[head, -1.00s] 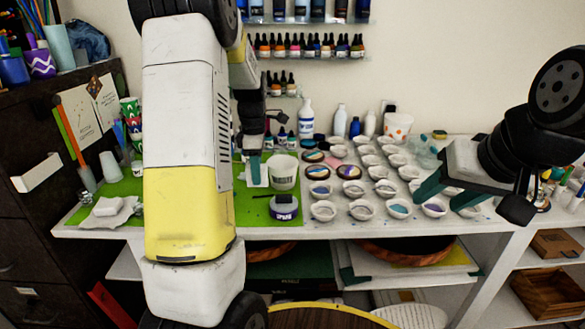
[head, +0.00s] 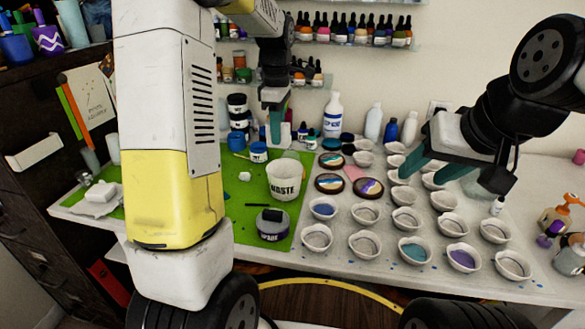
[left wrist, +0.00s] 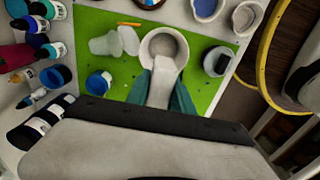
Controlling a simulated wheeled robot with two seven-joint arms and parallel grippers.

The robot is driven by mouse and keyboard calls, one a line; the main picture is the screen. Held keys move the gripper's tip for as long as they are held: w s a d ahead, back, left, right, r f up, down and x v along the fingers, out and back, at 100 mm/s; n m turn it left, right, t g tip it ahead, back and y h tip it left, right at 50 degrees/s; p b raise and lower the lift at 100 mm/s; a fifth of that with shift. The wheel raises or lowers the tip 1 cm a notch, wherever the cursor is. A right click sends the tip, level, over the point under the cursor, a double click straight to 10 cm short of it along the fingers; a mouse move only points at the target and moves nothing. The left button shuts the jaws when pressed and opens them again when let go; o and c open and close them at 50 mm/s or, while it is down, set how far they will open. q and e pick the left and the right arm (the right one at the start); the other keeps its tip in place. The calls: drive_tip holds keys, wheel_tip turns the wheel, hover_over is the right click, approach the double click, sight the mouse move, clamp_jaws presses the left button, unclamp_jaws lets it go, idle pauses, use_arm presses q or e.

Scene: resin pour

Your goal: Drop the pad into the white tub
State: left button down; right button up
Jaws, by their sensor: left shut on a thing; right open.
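The white tub (head: 284,183), marked WASTE, stands upright on the green mat. It also shows in the left wrist view (left wrist: 146,46), open side up. My left gripper (head: 275,138) is above and behind the tub in the head view. In the left wrist view its teal fingers (left wrist: 161,92) are shut on a pale pad (left wrist: 162,84). The pad's far end overlaps the near rim and opening of the tub in that view; whether it touches the tub I cannot tell. My right gripper (head: 428,170) is open and empty above the white cups on the right.
Several small white cups (head: 405,219) fill the table to the right. Paint jars (head: 238,120) stand behind left.

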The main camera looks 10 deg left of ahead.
use_arm(q)
drive_tip(key=shift+f, duration=2.15)
drive_tip(key=c, duration=1)
unclamp_jaws()
drive_tip(key=shift+c, duration=0.2)
wheel_tip(320, 180, up, 7)
drive_tip(key=shift+f, duration=0.1)
drive_tip(key=shift+r, duration=0.5)
